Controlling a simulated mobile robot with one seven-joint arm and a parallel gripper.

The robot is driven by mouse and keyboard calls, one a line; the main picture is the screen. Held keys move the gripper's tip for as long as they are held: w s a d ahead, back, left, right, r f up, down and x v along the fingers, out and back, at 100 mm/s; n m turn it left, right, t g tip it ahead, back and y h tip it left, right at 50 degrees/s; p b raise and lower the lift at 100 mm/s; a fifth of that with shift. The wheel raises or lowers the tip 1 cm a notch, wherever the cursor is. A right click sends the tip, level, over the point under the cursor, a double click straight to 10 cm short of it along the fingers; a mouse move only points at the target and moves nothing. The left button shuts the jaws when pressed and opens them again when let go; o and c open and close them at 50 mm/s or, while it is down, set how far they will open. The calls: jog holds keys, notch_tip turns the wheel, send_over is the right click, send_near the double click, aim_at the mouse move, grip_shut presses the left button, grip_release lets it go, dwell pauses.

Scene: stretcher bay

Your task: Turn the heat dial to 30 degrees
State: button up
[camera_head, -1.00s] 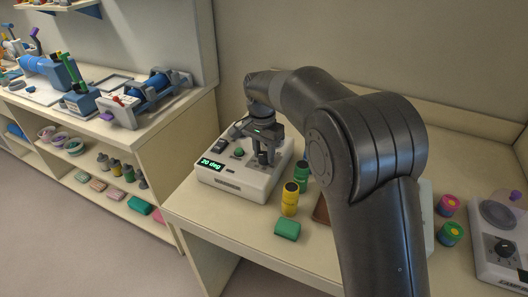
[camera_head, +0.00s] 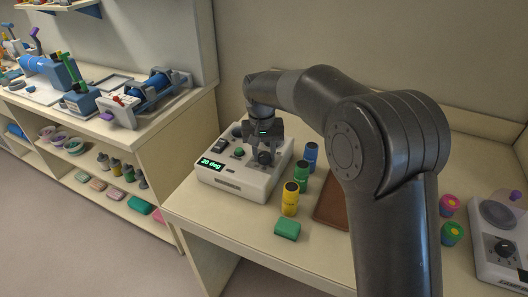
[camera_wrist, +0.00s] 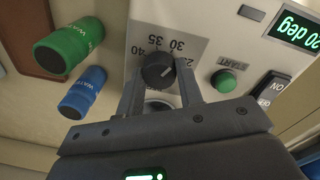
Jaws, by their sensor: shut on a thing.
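The heat dial (camera_wrist: 157,70) is a dark round knob on a grey scale plate. The marks 40, 35 and 30 read clearly; 25 is partly hidden by a finger. My gripper (camera_wrist: 161,84) has one finger on each side of the dial and is shut on it. In the head view my gripper (camera_head: 264,156) reaches down over the right part of the white control box (camera_head: 225,183), hiding much of the dial. The box's display (camera_head: 211,164) reads 20 deg, also in the wrist view (camera_wrist: 296,29).
A green START button (camera_wrist: 224,81) and a black ON/OFF switch (camera_wrist: 271,92) sit beside the dial. Blue (camera_head: 311,155), green (camera_head: 301,176) and yellow (camera_head: 290,199) jars stand right of the box. A green block (camera_head: 287,229) lies near the table's front edge.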

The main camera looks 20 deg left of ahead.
aim_at(262, 155)
jog(key=shift+n, duration=0.6)
jog(key=o, duration=1)
jog(key=shift+c, duration=0.2)
notch_tip(262, 155, up, 11)
jog(key=shift+a, duration=0.2)
jog(key=shift+s+f, duration=0.1)
